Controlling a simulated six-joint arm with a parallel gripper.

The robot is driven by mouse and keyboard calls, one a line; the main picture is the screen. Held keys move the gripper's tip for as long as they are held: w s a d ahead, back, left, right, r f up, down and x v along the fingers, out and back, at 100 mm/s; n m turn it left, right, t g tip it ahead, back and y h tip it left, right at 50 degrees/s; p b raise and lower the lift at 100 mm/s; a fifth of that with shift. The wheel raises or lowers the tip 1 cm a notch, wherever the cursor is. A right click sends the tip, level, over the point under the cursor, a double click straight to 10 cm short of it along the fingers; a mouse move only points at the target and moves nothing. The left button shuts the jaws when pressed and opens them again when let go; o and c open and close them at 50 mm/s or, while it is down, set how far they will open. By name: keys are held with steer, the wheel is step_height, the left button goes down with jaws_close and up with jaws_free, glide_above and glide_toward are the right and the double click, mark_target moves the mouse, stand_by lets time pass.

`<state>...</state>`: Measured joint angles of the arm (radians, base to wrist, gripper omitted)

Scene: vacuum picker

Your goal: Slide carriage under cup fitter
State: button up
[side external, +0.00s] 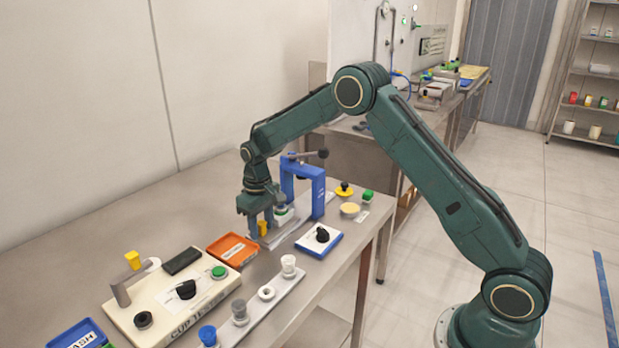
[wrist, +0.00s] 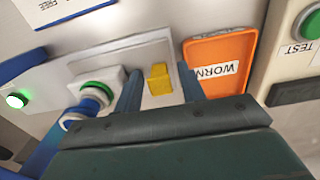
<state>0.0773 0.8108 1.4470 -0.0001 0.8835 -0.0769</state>
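The cup fitter (side external: 317,184) is a blue press frame with a dark-knobbed lever, standing on the steel table. A grey slide track (wrist: 185,78) runs from the fitter towards the orange tray. On it sits a whitish carriage block with a green ring (wrist: 98,88), at the fitter's near side; it also shows in the side view (side external: 282,213). A yellow handle (wrist: 158,80) stands on the track side nearer the tray. My gripper (side external: 262,228) points down over this handle. Its fingers are open on either side, with gaps visible in the wrist view. The handle's base is partly hidden in the side view.
The orange WORN tray (side external: 232,249) lies close beside the track. A cream test box (side external: 170,300) stands to the front left. A strip with several cups (side external: 267,293) lies along the front edge.

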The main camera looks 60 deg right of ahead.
mark_target(279, 213)
jaws_close()
steer(key=shift+d, duration=3.5)
jaws_free()
steer(key=shift+r, duration=0.1)
step_height(279, 213, up, 14)
steer(key=shift+f, duration=0.15)
